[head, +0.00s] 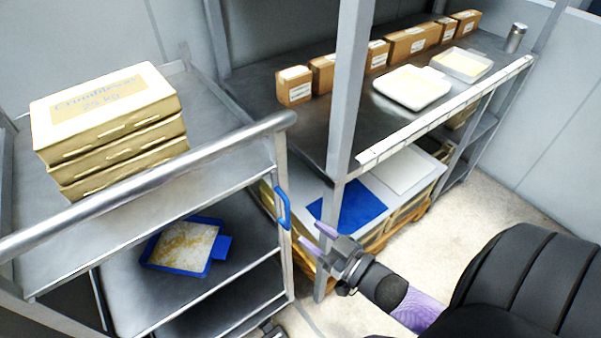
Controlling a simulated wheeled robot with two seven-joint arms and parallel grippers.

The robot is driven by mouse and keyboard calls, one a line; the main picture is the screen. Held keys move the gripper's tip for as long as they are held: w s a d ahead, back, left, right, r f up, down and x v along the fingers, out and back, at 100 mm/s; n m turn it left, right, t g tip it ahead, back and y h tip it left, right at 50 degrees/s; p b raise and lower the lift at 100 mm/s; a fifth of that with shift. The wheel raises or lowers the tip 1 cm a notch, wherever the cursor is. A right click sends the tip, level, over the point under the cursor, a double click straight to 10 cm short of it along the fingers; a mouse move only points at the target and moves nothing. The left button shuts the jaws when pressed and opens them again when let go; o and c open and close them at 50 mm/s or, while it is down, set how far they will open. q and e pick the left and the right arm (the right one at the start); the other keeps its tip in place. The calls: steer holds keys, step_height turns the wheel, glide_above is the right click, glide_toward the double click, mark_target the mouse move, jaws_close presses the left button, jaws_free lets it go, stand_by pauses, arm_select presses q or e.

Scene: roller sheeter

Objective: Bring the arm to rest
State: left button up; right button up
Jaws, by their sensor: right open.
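My right gripper (322,240) is in the lower middle of the head view, with its arm coming in from the lower right. Its two purple fingertips are apart, with nothing seen between them. It is in front of the shelf unit's lower level, close to the right of the cart's corner post and the blue handle (283,208). I cannot tell whether it touches anything. My left gripper does not show in this view.
A metal cart (240,142) at left carries stacked sacks (105,128) above and a blue tray (183,246) below. The steel shelf (300,130) holds cardboard boxes (411,44), white trays (412,88) and a metal canister (516,38). Floor (495,205) is clear at right.

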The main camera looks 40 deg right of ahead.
steer(key=shift+s, duration=0.1)
stand_by(0.3)
steer(key=s+f+m+g+h, duration=0.1)
steer(key=s+f+g+h, duration=0.35)
steer(key=f, duration=0.95)
steer(key=s+a+f+g, duration=0.1)
steer(key=s+f+g, duration=0.3)
steer(key=s, duration=0.4)
steer(key=s+a+f+n+g, duration=0.1)
steer(key=s+f+g, duration=0.3)
steer(key=s, duration=0.4)
steer(key=s+a+f+g, duration=0.3)
steer(key=s+f+g, duration=0.1)
steer(key=s, duration=0.4)
steer(key=shift+a+f+g, duration=0.2)
steer(key=shift+f+g, duration=0.15)
steer(key=shift+f, duration=0.55)
steer(key=shift+y, duration=0.25)
